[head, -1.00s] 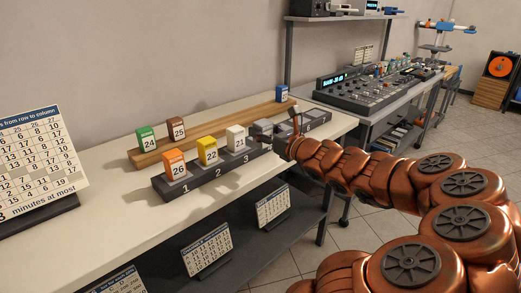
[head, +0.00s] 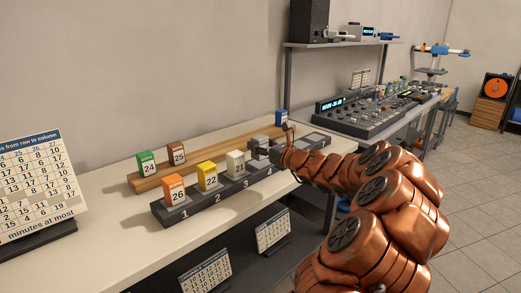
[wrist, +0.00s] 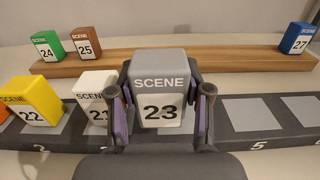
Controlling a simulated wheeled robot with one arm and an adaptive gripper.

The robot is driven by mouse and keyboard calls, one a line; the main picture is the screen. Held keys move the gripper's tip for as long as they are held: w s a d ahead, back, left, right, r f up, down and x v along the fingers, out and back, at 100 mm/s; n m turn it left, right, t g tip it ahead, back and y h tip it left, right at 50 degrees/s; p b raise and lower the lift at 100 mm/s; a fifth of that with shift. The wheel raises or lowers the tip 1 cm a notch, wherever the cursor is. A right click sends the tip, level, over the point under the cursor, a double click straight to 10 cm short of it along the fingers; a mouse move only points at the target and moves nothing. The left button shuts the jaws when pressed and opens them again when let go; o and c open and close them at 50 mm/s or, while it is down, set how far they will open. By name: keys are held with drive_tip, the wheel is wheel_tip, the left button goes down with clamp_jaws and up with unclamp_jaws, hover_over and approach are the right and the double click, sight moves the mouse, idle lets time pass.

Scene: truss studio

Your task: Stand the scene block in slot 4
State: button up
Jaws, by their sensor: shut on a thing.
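My gripper (wrist: 162,112) is shut on a grey scene block numbered 23 (wrist: 160,64), with a finger on each side. The block looks upright, its SCENE label facing the wrist camera. In the head view my gripper (head: 266,150) holds it by the slot 4 part of the dark slot rack (head: 200,207), right of the white block 21 (head: 235,162). I cannot tell whether the block's base touches the rack.
Orange block 26 (head: 174,189), yellow block 22 (head: 208,176) and white block 21 stand in slots 1 to 3. Slot 5 (wrist: 250,115) is empty. Green 24 (head: 146,163), brown 25 (head: 177,153) and blue 27 (head: 281,117) stand on the wooden rail (head: 215,156) behind.

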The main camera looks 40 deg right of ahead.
drive_tip(key=shift+w+d+f, duration=0.1)
drive_tip(key=shift+w+d, duration=1.25)
drive_tip(key=shift+d, duration=0.15)
drive_tip(key=shift+f, duration=1.8)
drive_tip(key=o, duration=1.2)
drive_tip(key=shift+f, duration=0.1)
drive_tip(key=shift+s, duration=0.2)
drive_tip(key=s, duration=1.1)
drive_tip(key=shift+s+a, duration=0.15)
drive_tip(key=shift+s, duration=0.2)
